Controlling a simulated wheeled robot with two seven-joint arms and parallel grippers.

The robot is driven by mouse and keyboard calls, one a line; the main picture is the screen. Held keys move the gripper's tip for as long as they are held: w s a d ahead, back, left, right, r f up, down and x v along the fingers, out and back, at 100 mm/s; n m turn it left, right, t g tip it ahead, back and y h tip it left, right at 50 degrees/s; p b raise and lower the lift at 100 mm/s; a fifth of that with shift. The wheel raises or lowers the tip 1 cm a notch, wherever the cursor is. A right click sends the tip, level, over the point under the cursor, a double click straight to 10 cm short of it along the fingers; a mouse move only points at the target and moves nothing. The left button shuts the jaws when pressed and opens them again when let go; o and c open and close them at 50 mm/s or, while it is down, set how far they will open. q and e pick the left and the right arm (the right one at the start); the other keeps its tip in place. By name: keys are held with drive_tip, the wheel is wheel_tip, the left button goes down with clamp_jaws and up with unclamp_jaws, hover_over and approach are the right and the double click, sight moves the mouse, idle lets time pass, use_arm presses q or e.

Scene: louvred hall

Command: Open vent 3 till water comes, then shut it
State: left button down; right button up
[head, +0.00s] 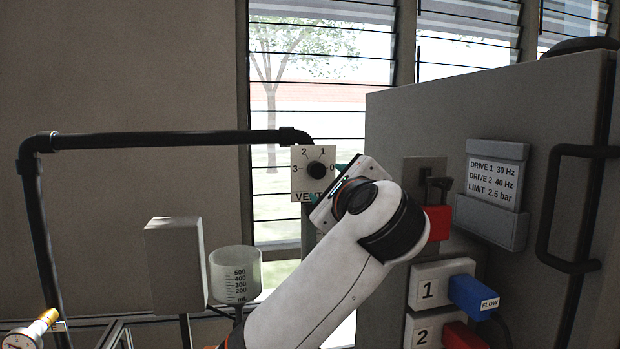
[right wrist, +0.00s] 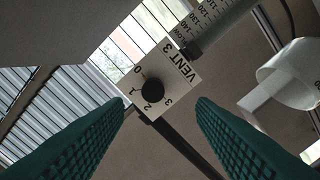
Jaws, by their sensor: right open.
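The vent 3 dial plate (head: 313,183) is white with a black knob (head: 317,170) and the marks 0, 1, 2 and 3. In the right wrist view the plate (right wrist: 180,84) reads VENT 3, with its knob (right wrist: 152,91) between my fingers in the picture. The knob's exact setting is too small to tell. My right gripper (head: 327,182) is close in front of the plate. Its teal fingers (right wrist: 160,104) are open, one to each side of the knob, with nothing held. I see no water flowing. My left gripper is out of view.
A clear measuring cup (head: 235,275) and a grey box (head: 175,265) stand left of my right arm. A black pipe (head: 165,138) runs above. A grey cabinet (head: 450,100) with red and blue plugs stands close on the right. A pressure gauge (head: 18,341) is at lower left.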

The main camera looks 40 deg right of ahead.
sight(318, 172)
drive_tip(key=shift+m, duration=0.3)
drive_tip(key=shift+r+x, duration=0.15)
drive_tip(key=shift+x, duration=1.4)
drive_tip(key=shift+r+x, duration=0.15)
drive_tip(key=shift+x, duration=1.4)
drive_tip(key=shift+r+x, duration=0.2)
drive_tip(key=shift+x, duration=1.35)
drive_tip(key=shift+d, duration=0.15)
drive_tip(key=shift+c, duration=0.2)
clamp_jaws()
